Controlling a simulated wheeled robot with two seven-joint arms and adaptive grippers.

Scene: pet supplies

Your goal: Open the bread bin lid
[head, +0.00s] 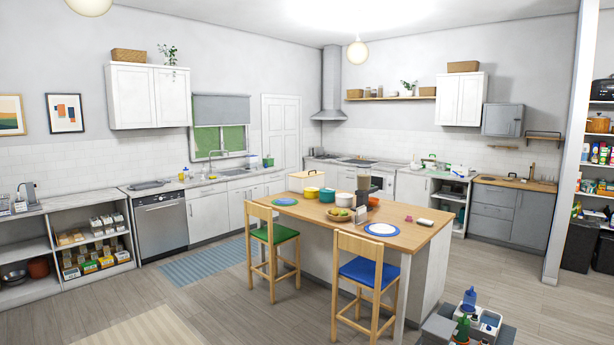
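A box-like bin with a light wooden top (306,181) stands at the far left end of the kitchen island. It looks like the bread bin, but it is small in the view and I cannot be certain. Its top appears to lie flat and closed. The side facing me is pale, and no handle is clear. Neither of my grippers shows in the head view.
The wooden-topped island (400,237) also holds a yellow pot (312,192), a teal pot (327,195), a blender and plates. A green-seated stool (273,235) and blue-seated stool (366,272) stand before it. A grey caddy (437,331) sits at lower right. Floor at left is open.

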